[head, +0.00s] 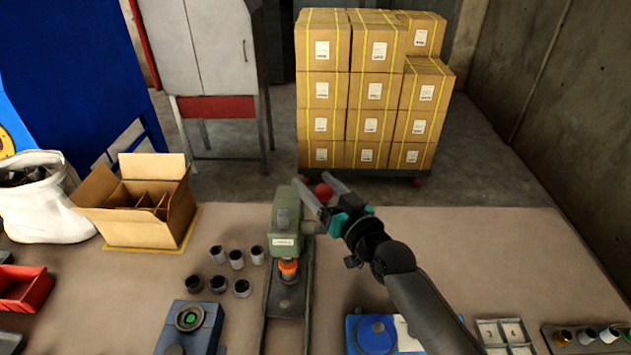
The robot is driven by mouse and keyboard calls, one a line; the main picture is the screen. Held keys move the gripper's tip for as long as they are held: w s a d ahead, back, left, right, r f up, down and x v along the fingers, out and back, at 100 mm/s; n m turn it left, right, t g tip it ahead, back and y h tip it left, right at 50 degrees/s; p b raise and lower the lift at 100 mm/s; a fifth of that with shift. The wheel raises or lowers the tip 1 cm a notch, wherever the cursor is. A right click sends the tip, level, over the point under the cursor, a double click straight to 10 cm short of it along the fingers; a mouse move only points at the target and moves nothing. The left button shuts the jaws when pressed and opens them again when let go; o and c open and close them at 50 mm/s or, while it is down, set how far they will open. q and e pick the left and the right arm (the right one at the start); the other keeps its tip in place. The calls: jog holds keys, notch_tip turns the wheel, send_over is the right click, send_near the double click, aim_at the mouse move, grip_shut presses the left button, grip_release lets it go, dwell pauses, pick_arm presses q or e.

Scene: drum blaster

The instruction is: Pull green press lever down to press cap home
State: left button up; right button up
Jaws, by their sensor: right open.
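The green press (284,240) stands upright on the table at the middle. A round red knob (323,191) shows at its upper right; the lever bar joining it to the press is mostly hidden. My right gripper (313,180) is open, its two fingers reaching left and away from me on either side of the red knob; I cannot tell whether they touch it. An orange piece (288,268) sits under the press head, above the press base; I cannot make out a separate cap. My left gripper is not in view.
Several small dark-and-grey cylinders (236,259) stand left of the press. A blue round fixture (375,333) lies under my right forearm.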

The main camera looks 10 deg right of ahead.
jog(key=shift+w+a, duration=0.1)
jog(key=shift+w, duration=0.2)
grip_shut()
dwell(0.5)
dwell(0.9)
